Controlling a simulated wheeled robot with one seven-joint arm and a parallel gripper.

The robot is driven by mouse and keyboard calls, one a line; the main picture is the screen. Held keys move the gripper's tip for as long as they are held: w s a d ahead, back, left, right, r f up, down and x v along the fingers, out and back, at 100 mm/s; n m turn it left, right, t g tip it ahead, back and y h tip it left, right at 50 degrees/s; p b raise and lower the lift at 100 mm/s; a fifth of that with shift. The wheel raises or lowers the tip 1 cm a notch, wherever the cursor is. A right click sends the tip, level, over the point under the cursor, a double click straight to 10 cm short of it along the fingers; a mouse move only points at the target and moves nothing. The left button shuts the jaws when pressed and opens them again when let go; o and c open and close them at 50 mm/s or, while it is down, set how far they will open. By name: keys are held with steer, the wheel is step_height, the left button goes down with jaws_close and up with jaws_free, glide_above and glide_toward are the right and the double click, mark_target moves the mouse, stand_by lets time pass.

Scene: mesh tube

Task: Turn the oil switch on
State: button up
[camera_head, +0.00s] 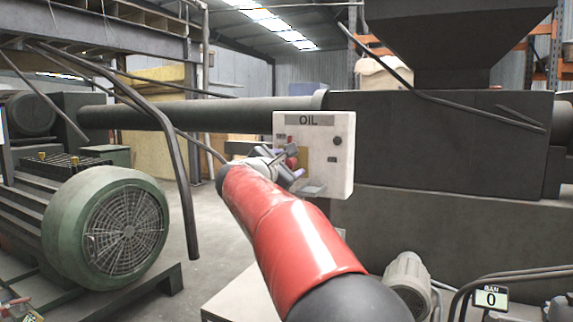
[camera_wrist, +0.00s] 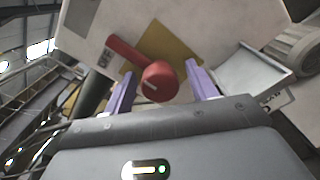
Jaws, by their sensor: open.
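The oil switch box (camera_head: 343,152) is a pale panel labelled "OIL" near the middle of the head view. Its red rotary switch (camera_wrist: 150,72) sits on a yellow plate (camera_wrist: 178,50); the handle points up and left in the wrist view. The switch shows only as a small red patch in the head view (camera_head: 292,161), partly hidden by my gripper. My gripper (camera_wrist: 158,88) is open, its two purple fingers on either side of the round end of the red handle. Gaps show between the fingers and the handle; I cannot tell the depth between them.
A green motor (camera_head: 105,228) with a fan grille stands at left. A dark pipe (camera_head: 200,113) runs behind the box, and a large dark machine (camera_head: 440,200) fills the right. A small grey ledge (camera_wrist: 252,72) juts beside the right finger. Bent rails (camera_head: 180,150) stand left of my arm.

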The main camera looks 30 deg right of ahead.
steer(key=c, duration=1)
steer(key=shift+f+m+b, duration=0.15)
steer(key=shift+m+b, duration=0.25)
steer(key=shift+b, duration=0.05)
steer(key=m+b, duration=0.2)
steer(key=shift+f+m+b, duration=0.1)
steer(key=shift+m+b, duration=0.2)
steer(key=shift+m, duration=0.1)
steer(key=m+b, duration=0.3)
steer(key=m, duration=0.2)
steer(key=shift+b, duration=0.4)
steer(key=m+b, duration=0.2)
steer(key=m, duration=0.3)
steer(key=m+b, duration=0.2)
steer(key=m, duration=0.2)
steer(key=shift+r, duration=0.2)
steer(key=shift+m, duration=0.3)
